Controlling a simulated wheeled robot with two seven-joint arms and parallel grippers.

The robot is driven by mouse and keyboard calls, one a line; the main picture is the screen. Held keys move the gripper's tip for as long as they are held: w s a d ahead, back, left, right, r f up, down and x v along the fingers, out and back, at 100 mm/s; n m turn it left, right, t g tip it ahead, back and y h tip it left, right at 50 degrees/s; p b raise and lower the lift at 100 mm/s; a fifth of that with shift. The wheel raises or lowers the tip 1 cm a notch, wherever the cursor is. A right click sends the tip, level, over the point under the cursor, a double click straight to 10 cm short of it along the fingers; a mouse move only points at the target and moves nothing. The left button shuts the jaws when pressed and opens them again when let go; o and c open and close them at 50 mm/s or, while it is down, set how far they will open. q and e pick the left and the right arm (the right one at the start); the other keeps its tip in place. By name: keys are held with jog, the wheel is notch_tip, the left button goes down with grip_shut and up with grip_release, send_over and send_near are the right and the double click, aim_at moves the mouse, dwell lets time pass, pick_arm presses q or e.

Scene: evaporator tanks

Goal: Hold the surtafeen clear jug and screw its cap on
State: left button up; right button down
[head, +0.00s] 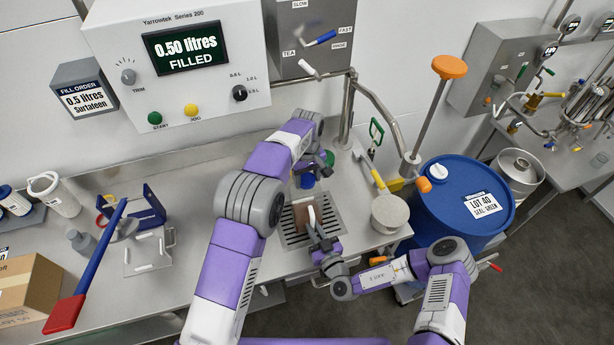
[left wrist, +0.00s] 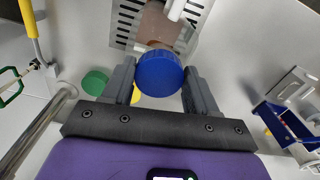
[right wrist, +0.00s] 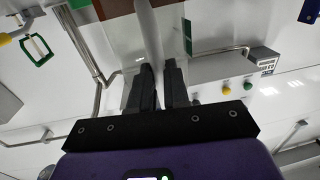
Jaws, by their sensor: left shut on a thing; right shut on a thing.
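The clear jug (head: 302,213) with brownish liquid stands over the slotted drain grate. It also shows in the left wrist view (left wrist: 150,27). My right gripper (head: 319,243) is shut on the jug's white handle (right wrist: 150,38), from the front side. My left gripper (head: 312,172) is shut on a blue cap (left wrist: 158,73), which sits between its two fingertips. In the head view the blue cap (head: 306,181) shows just behind the jug. I cannot tell whether the cap touches the jug's neck, which is hidden.
A green cap (left wrist: 95,82) and a yellow cap (left wrist: 136,93) lie near the left gripper. The slotted grate (head: 290,238) is set in the steel counter. A filler panel (head: 180,60) reads 0.50 litres filled.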

pick_arm(q)
jog(key=shift+f, duration=0.55)
